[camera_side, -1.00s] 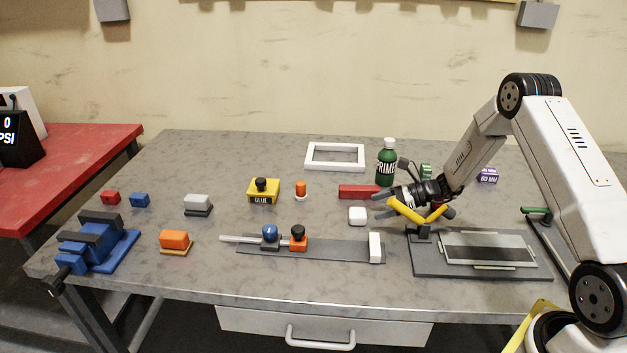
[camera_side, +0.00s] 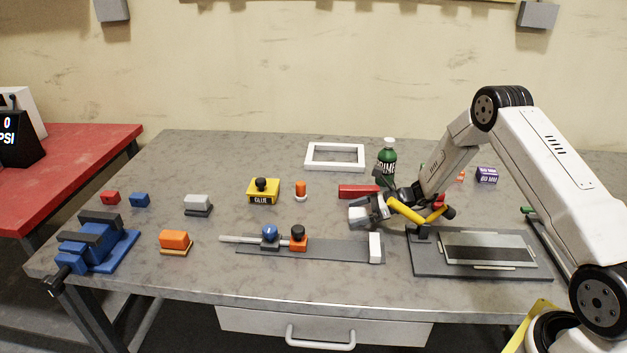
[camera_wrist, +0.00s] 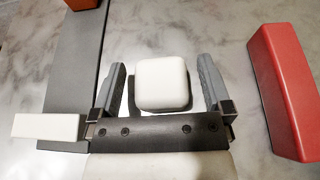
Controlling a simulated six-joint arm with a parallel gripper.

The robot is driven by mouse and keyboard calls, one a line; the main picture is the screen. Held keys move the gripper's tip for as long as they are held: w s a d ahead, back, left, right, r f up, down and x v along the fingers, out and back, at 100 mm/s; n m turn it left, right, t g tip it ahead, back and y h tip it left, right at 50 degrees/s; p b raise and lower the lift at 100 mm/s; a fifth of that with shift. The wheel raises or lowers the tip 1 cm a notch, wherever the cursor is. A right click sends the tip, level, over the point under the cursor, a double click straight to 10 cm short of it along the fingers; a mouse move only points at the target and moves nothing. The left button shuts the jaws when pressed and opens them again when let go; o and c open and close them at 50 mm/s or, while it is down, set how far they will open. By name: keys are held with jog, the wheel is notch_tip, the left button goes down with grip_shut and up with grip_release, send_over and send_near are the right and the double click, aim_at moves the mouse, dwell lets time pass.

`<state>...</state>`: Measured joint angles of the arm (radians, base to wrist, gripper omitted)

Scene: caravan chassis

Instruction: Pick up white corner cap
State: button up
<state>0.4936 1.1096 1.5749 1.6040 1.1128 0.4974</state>
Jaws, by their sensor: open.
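The white corner cap (camera_wrist: 163,84) is a small rounded white block on the grey table. In the wrist view it lies between the two fingers of my gripper (camera_wrist: 161,88), with a gap on each side. The fingers are open and do not touch it.
A red block (camera_side: 358,191) lies close behind the gripper; it also shows in the wrist view (camera_wrist: 285,90). A grey rail with a white end block (camera_side: 375,247) lies in front. A green primer bottle (camera_side: 387,160) and yellow-armed fixture (camera_side: 422,231) stand nearby.

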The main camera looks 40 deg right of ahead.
aim_at(357, 211)
dwell(0.4)
jog(key=c, duration=1.2)
jog(key=shift+r, duration=0.1)
jog(key=shift+r, duration=4.9)
jog(key=shift+a, duration=0.1)
